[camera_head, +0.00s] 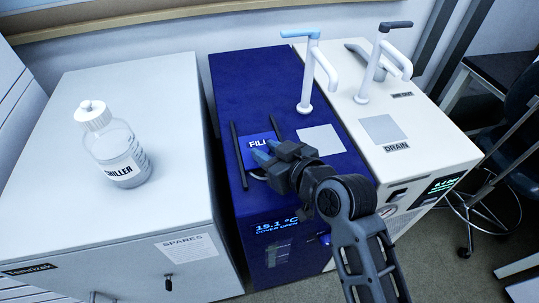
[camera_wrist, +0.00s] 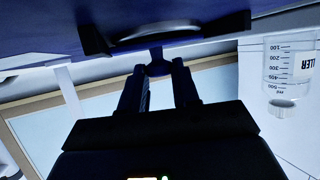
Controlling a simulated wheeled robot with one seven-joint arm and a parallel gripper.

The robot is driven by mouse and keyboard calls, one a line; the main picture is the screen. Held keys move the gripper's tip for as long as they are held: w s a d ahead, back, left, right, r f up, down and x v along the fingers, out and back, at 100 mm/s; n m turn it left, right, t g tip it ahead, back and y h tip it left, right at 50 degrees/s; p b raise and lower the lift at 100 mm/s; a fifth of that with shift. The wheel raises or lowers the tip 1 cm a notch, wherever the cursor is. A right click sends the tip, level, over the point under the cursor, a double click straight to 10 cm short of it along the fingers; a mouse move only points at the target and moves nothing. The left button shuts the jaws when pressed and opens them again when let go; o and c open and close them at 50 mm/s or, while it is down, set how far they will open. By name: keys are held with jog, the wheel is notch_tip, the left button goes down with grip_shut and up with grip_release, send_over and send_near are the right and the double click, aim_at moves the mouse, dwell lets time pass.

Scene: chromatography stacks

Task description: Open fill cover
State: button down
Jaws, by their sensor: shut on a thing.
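The fill cover (camera_head: 257,139) is a blue plate marked FILL on top of the dark blue chiller unit (camera_head: 232,85), lying between two black rails. My gripper (camera_head: 262,155) is low over the unit's top at the cover's near side. In the wrist view my gripper (camera_wrist: 158,72) is shut on a small dark blue knob (camera_wrist: 157,62) that appears to belong to the cover. A pale curved edge (camera_wrist: 155,35) shows beyond the fingertips, between the dark rail ends. My gripper hides the near part of the cover.
A bottle marked CHILLER (camera_head: 118,152) stands on the white cabinet (camera_head: 60,215) at left. A blue-handled tap (camera_head: 309,75) rises behind the cover. The white DRAIN unit (camera_head: 440,150) with its grey-handled tap (camera_head: 372,70) is at right. A lit display (camera_head: 277,225) is on the blue unit's front.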

jog(key=c, duration=0.9)
grip_release()
jog(key=shift+o, duration=0.2)
jog(key=shift+b+v, duration=0.3)
jog(key=shift+v, duration=3.65)
jog(key=shift+o, duration=0.2)
